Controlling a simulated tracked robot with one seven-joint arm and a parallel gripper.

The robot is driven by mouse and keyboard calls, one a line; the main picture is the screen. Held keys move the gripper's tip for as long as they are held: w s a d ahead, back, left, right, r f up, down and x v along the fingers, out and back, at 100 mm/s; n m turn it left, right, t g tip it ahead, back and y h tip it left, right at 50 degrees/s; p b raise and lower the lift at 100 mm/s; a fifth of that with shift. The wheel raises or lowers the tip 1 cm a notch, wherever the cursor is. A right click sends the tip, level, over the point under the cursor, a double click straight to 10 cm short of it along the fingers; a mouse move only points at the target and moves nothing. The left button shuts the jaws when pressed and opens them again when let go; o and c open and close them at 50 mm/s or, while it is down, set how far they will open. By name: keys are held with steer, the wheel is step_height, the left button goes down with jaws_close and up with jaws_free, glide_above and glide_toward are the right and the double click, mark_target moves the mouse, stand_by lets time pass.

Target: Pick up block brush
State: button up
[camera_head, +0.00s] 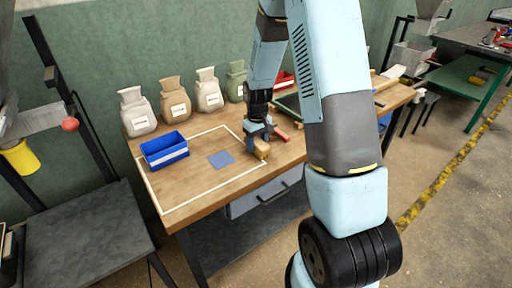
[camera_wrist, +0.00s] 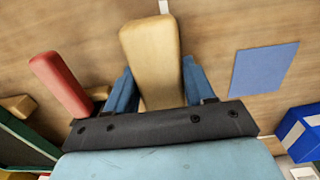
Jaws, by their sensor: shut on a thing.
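The block brush (camera_wrist: 150,45) is a tan, wooden-looking block with rounded edges, between the two blue fingers of my gripper (camera_wrist: 160,84) in the wrist view. My gripper is shut on it, one finger along each long side. In the head view the brush (camera_head: 262,153) shows as a small tan piece under my gripper (camera_head: 258,141), at the workbench top. I cannot tell whether it touches the bench. Its underside is hidden.
A red-handled item (camera_wrist: 60,84) lies just left of the brush in the wrist view. A blue square (camera_head: 221,159) and a blue bin (camera_head: 164,150) lie inside a white outline on the bench (camera_head: 185,190). Several sacks, including a tan one (camera_head: 174,100), stand behind.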

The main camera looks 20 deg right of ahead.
mark_target(258, 141)
steer(key=c, duration=0.3)
steer(key=shift+r, duration=0.55)
step_height(258, 141, up, 2)
steer(key=shift+s+r, duration=0.15)
steer(key=shift+r, duration=0.1)
steer(key=s+r, duration=0.4)
steer(key=r, duration=0.1)
steer(key=shift+s+d+r, duration=0.15)
steer(key=shift+s+d, duration=0.1)
steer(key=shift+d, duration=0.1)
steer(key=s+r, duration=0.1)
steer(key=s, duration=0.2)
steer(key=s+r, duration=0.1)
steer(key=s, duration=0.2)
steer(key=s+d+r, duration=0.1)
steer(key=s+r, duration=0.1)
steer(key=s, duration=0.1)
steer(key=shift+d, duration=0.1)
